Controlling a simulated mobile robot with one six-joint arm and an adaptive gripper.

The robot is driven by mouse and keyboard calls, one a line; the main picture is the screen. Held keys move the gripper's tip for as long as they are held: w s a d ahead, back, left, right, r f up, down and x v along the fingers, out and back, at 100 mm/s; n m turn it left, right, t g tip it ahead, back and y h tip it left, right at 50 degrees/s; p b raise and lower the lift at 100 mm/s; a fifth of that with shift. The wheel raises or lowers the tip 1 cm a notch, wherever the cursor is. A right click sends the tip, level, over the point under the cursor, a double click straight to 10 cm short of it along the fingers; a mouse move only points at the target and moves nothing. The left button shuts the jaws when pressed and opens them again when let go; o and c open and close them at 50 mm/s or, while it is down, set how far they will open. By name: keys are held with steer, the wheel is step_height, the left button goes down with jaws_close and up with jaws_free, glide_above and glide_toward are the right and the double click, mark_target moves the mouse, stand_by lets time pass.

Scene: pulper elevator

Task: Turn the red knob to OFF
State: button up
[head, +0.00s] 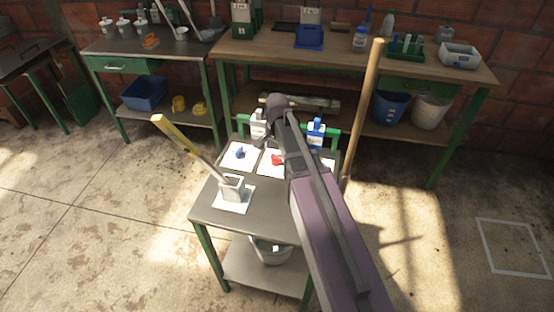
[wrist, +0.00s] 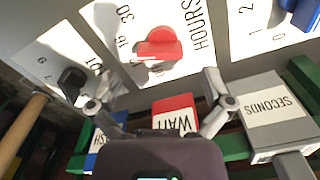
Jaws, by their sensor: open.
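The red knob (wrist: 160,45) sits on a white dial plate (wrist: 125,42) that reads "HOURS", with numbers such as 30 on it. Its grip bar lies roughly crosswise in the wrist view; I cannot see an OFF mark. In the head view the red knob (head: 277,159) shows on the small table beside my arm, which partly covers its plate. My gripper (wrist: 158,80) is open, its two fingers spread wide below the knob in the wrist view, with nothing between them touching it.
A plate with a black knob (wrist: 72,82) and one with a blue knob (wrist: 305,12) flank the red one. A red "WAIT" block (wrist: 177,115) and a grey "SECONDS" block (wrist: 272,112) are near the fingers. A yellow-handled tool (head: 175,137) stands in a holder on the table.

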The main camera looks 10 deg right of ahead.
mark_target(277, 159)
steer(key=shift+f+b, duration=1)
steer(key=shift+f, duration=0.3)
steer(key=c, duration=1.1)
